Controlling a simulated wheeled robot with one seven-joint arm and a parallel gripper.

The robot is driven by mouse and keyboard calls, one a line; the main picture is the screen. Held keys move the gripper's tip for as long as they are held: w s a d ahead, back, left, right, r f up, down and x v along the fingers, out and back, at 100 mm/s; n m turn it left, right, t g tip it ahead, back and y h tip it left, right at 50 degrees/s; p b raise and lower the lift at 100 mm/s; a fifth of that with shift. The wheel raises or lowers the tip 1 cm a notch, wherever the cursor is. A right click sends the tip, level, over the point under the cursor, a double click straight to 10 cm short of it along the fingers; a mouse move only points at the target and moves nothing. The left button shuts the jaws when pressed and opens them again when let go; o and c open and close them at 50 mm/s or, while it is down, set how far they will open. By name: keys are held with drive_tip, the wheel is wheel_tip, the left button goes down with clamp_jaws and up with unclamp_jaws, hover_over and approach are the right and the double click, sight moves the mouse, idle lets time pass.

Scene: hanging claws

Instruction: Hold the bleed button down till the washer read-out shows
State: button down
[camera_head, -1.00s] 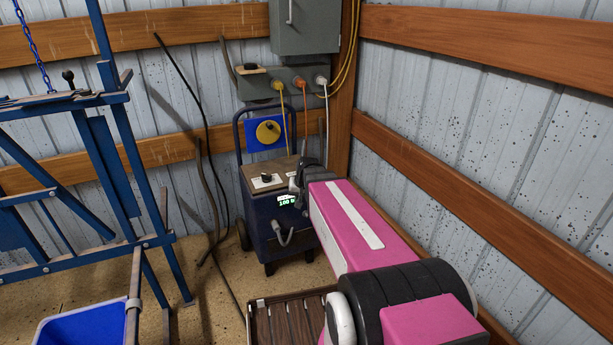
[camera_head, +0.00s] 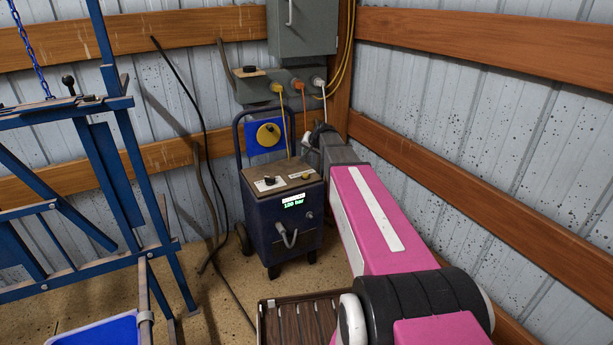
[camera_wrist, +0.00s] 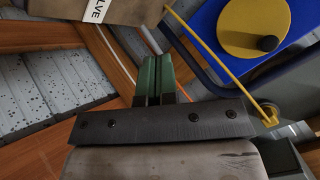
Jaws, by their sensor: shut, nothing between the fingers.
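The washer (camera_head: 283,225) is a dark blue wheeled machine in the corner, in the head view. Its lit green read-out (camera_head: 293,201) is on the front and seems to say 100 bar. The top panel (camera_head: 284,187) has white labels, a black knob (camera_head: 269,180) and a small dark control (camera_head: 306,175); I cannot tell which is the bleed button. My gripper (camera_wrist: 159,65) has green fingers shut together and empty, in the wrist view. In the head view it is behind and above the panel's right side, apart from it. A panel corner with a VALVE label (camera_wrist: 97,10) shows in the wrist view.
A blue plate with a yellow disc (camera_head: 268,134) stands behind the panel. Cords hang from the wall sockets (camera_head: 298,87) near my gripper. Wooden rails (camera_head: 440,170) close off the right. A blue frame (camera_head: 105,180) and bin (camera_head: 100,330) stand left. Floor before the washer is partly free.

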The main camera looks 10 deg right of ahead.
sight(307, 174)
drive_tip(key=shift+f, duration=0.1)
drive_tip(key=shift+f, duration=4.4)
drive_tip(key=shift+f, duration=0.1)
drive_tip(key=shift+f, duration=0.25)
drive_tip(key=shift+f, duration=0.6)
idle(0.4)
drive_tip(key=shift+r, duration=0.1)
idle(1.2)
drive_tip(key=shift+r, duration=0.9)
